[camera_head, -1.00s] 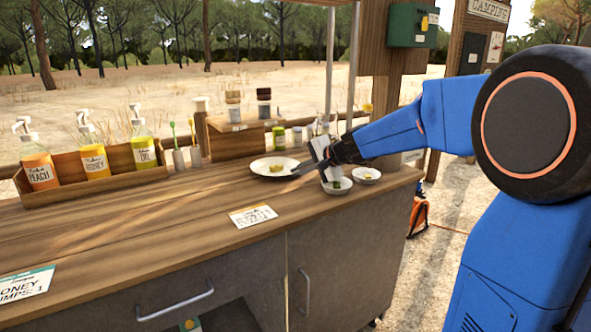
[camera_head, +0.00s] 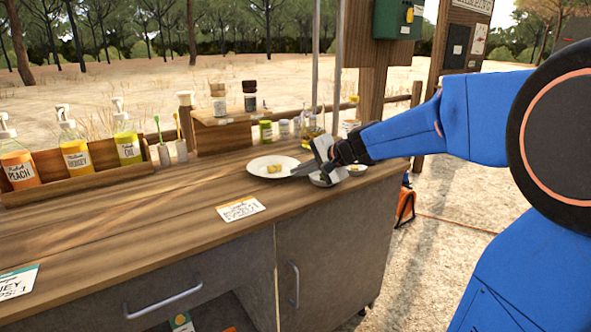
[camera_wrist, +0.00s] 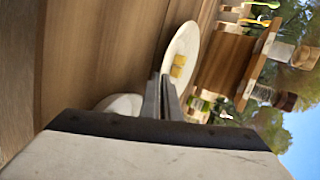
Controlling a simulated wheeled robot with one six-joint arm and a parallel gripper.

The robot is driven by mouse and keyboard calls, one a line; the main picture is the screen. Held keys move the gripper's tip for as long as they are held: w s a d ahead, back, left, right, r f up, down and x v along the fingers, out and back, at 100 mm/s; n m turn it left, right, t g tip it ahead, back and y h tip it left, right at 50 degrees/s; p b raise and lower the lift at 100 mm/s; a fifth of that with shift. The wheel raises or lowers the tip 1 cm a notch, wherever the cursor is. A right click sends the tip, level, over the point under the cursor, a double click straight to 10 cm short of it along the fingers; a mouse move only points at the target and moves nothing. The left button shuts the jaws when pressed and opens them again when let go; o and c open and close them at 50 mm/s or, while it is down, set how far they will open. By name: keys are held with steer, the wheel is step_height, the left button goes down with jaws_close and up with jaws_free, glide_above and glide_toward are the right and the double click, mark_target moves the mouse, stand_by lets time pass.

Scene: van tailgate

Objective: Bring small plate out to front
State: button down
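The small white plate (camera_head: 258,172) is on the wooden counter, right of centre, with yellow pieces of food (camera_head: 275,169) on it. It also shows in the wrist view (camera_wrist: 189,42), just past my fingertips. My gripper (camera_head: 301,170) reaches in from the right, low over the counter. Its two fingers (camera_wrist: 164,92) are close together, with their tips at the plate's near right rim. They look shut on that rim, though the contact itself is small and partly hidden. I cannot tell whether the plate is clear of the counter.
Pump bottles (camera_head: 75,152) fill the left rear. A card (camera_head: 241,208) lies in front; the counter around it is mostly clear.

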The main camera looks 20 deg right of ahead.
mark_target(308, 186)
steer(key=shift+s+d, duration=0.2)
steer(key=shift+s, duration=0.45)
steer(key=shift+s+d, duration=0.25)
steer(key=shift+s, duration=0.45)
steer(key=shift+s+d, duration=0.2)
steer(key=shift+s, duration=0.45)
steer(key=c, duration=1.9)
jaws_free()
steer(key=shift+c, duration=0.2)
steer(key=shift+f, duration=0.1)
